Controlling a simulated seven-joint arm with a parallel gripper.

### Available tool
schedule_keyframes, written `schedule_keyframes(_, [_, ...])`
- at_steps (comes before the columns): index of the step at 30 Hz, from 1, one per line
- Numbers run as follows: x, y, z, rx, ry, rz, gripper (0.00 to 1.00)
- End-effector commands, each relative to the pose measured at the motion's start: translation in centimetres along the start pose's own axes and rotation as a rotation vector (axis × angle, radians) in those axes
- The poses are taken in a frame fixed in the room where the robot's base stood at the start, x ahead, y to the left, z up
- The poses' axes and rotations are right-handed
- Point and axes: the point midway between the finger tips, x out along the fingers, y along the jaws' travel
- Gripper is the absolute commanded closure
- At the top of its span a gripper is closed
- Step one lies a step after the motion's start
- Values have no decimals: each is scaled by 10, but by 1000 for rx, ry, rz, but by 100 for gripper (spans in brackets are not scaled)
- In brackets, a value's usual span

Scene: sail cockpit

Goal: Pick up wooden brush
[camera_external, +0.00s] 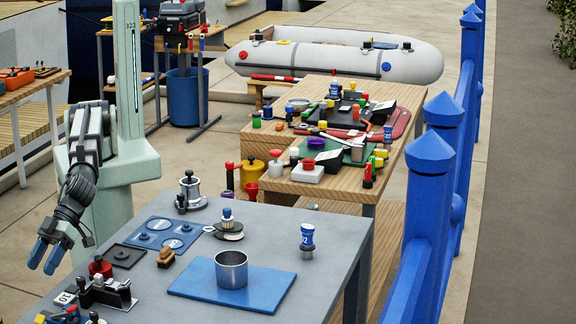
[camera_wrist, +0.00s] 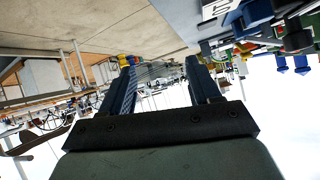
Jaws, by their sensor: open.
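A small brown wooden brush (camera_external: 166,257) sits on the grey table (camera_external: 330,222), between the blue plate with round recesses and the bright blue mat. My gripper (camera_external: 46,256) hangs at the left of the external view, fingers pointing down, beyond the table's left edge and well apart from the brush. Its two blue fingers are spread with nothing between them. In the wrist view the open fingers (camera_wrist: 162,78) also show empty, and I cannot make out the brush there.
A metal cup (camera_external: 231,269) stands on the blue mat (camera_external: 190,284), right of the brush. A dark clamp-like device (camera_external: 106,293) and red-knobbed piece (camera_external: 100,267) lie to its left. The recessed blue plate (camera_external: 160,234) is behind it. The table's right side is mostly clear.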

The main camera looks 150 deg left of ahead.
Motion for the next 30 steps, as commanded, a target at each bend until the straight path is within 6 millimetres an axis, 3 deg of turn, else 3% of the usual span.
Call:
schedule_keyframes(1, [-11,-15,-1,30,-14,-4,38])
schedule_keyframes(5, [-36,-45,4,80,-95,12,38])
schedule_keyframes(11, [-75,-85,28,53,-310,56,38])
schedule_keyframes(14, [-104,-108,42,14,-444,66,38])
schedule_keyframes(21, [-201,-163,72,-158,-801,49,38])
schedule_keyframes(25, [-240,-176,80,-239,-925,31,38])
schedule_keyframes(30, [-260,-180,86,-286,-989,20,38])
